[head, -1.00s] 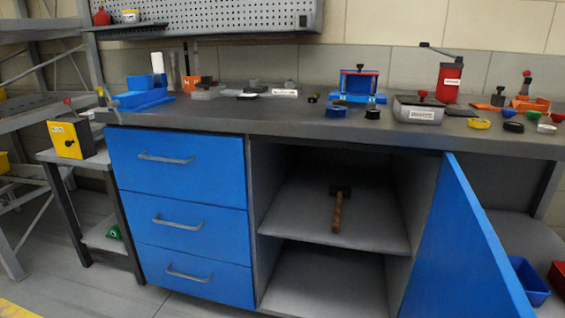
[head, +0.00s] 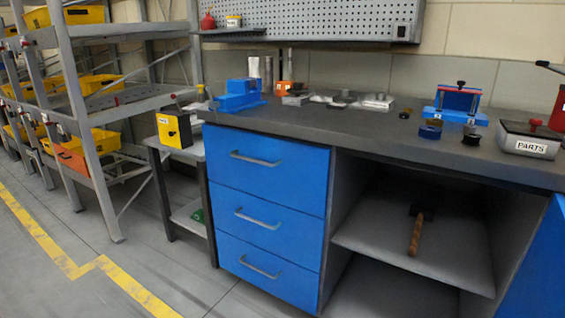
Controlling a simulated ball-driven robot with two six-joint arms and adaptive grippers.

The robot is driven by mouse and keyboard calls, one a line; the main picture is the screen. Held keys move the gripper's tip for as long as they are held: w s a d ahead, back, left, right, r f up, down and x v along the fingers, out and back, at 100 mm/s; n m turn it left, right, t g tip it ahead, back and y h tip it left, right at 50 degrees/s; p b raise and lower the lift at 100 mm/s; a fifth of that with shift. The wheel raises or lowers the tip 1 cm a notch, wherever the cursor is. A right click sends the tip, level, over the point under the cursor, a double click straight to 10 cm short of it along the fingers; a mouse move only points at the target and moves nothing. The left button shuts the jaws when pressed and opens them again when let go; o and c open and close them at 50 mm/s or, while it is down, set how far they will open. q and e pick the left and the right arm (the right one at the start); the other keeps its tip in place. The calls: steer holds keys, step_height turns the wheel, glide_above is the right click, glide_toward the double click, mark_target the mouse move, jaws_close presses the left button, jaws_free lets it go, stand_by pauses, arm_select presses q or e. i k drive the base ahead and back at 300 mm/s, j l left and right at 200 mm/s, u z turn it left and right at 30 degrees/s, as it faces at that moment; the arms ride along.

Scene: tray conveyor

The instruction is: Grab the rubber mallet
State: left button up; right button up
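The rubber mallet (head: 415,235) has a dark head and a brown wooden handle. It lies on the middle shelf (head: 374,242) inside the open cabinet under the workbench, head toward the back and handle toward the front edge. Nothing covers it. Neither of my grippers shows in the head view.
The blue cabinet door (head: 541,270) stands open at the right edge. Blue drawers (head: 262,172) are shut left of the opening. The bench top (head: 330,124) holds a blue vise (head: 240,95) and a PARTS box (head: 530,141). A yellow box (head: 174,130) stands on a side table. Floor in front is clear.

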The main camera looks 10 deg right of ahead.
mark_target(422, 213)
steer(key=k+l+z, duration=0.35)
steer(key=l+z, duration=0.15)
steer(key=k+l+z, duration=0.25)
steer(key=l, duration=0.15)
steer(key=l+z, duration=0.25)
steer(key=i+j+z, duration=0.1)
steer(key=j+z, duration=0.7)
steer(key=j, duration=0.25)
steer(key=j+z, duration=0.4)
steer(key=j, duration=0.15)
steer(key=k+j+z, duration=0.15)
steer(key=j+z, duration=0.25)
steer(key=i+j+z, duration=0.1)
steer(key=j+z, duration=0.75)
steer(key=j, duration=0.15)
steer(key=k+j+z, duration=0.1)
steer(key=j+z, duration=0.3)
steer(key=j+u, duration=0.25)
steer(key=i+j+u, duration=0.1)
steer(key=j+u, duration=0.15)
steer(key=u, duration=0.45)
steer(key=i+j+u, duration=0.1)
steer(key=u, duration=0.8)
steer(key=i+u, duration=0.15)
steer(key=u, duration=0.35)
